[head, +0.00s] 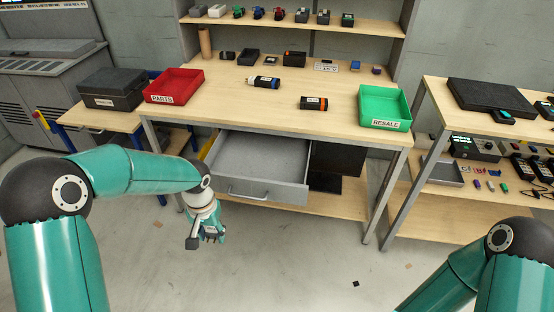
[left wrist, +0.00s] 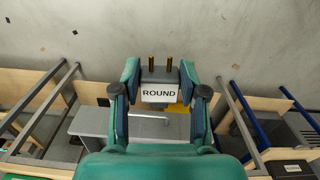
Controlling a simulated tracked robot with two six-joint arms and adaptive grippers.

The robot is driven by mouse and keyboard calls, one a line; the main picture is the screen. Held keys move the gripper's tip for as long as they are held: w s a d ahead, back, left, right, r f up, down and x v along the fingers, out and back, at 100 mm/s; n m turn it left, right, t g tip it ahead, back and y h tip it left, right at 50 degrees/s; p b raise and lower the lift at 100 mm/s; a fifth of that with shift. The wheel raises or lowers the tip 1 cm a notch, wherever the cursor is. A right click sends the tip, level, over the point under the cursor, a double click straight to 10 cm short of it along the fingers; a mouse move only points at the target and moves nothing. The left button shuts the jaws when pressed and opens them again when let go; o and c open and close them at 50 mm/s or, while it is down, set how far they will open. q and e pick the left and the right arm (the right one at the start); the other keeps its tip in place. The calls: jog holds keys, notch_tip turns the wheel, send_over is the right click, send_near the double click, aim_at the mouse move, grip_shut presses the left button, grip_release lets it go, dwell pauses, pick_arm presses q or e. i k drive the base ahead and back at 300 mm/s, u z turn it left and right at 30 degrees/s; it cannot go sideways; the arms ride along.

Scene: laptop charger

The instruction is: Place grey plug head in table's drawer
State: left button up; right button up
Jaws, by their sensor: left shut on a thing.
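My left gripper (head: 212,236) hangs in front of the table, to the left of and nearer than the open drawer (head: 262,158). In the left wrist view my left gripper (left wrist: 160,92) is shut on the grey plug head (left wrist: 157,75), which has two brass pins and a white label reading ROUND. The plug head is mostly hidden by the fingers in the head view. The drawer is grey, pulled out under the tabletop, and its visible floor looks empty. Part of the drawer (left wrist: 88,122) also shows behind the gripper in the left wrist view. My right gripper is out of view.
On the table (head: 225,100) stand a red PARTS bin (head: 174,84), a green RESALE bin (head: 384,105) and several small adapters. A side bench (head: 425,95) with chargers stands at right. The floor before the drawer is largely clear.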

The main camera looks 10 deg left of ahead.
aim_at(260, 165)
jog(key=z, duration=0.25)
jog(key=i, duration=1.05)
jog(key=u, duration=0.05)
